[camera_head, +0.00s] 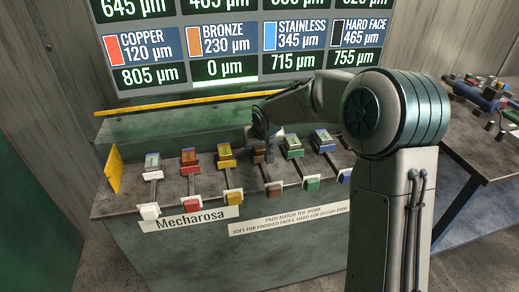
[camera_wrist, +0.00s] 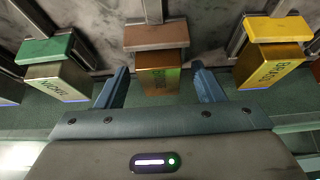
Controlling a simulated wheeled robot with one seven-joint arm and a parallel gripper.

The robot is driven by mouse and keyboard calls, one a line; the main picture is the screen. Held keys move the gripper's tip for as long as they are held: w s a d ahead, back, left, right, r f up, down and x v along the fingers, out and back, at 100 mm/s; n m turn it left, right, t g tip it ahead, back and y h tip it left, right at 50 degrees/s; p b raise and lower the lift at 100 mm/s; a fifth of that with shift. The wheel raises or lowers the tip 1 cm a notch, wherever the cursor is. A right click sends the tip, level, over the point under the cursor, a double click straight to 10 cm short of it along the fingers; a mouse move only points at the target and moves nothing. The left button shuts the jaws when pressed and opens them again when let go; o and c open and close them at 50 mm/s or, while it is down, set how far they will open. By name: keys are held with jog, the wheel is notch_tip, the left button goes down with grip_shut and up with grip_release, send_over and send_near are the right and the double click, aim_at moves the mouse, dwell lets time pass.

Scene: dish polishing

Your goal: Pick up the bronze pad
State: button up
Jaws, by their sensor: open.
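The bronze pad (camera_wrist: 160,80) is a brownish block under a brown cap, with dark lettering too blurred to read surely. It sits at the centre of the wrist view, on a grey rail. In the head view the brown pad (camera_head: 259,156) is partly hidden below my gripper (camera_head: 260,137). In the wrist view my gripper (camera_wrist: 161,88) is open, with one blue finger at each side of the pad and a gap on both sides. I see no contact.
A green-capped pad (camera_wrist: 60,78) and a yellow-capped pad (camera_wrist: 268,62) flank it closely. The bench (camera_head: 120,200) carries a row of several coloured pads. A yellow bar (camera_head: 190,103) runs behind them. Another table (camera_head: 490,140) with parts stands at right.

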grip_shut()
jog(key=shift+r, duration=0.15)
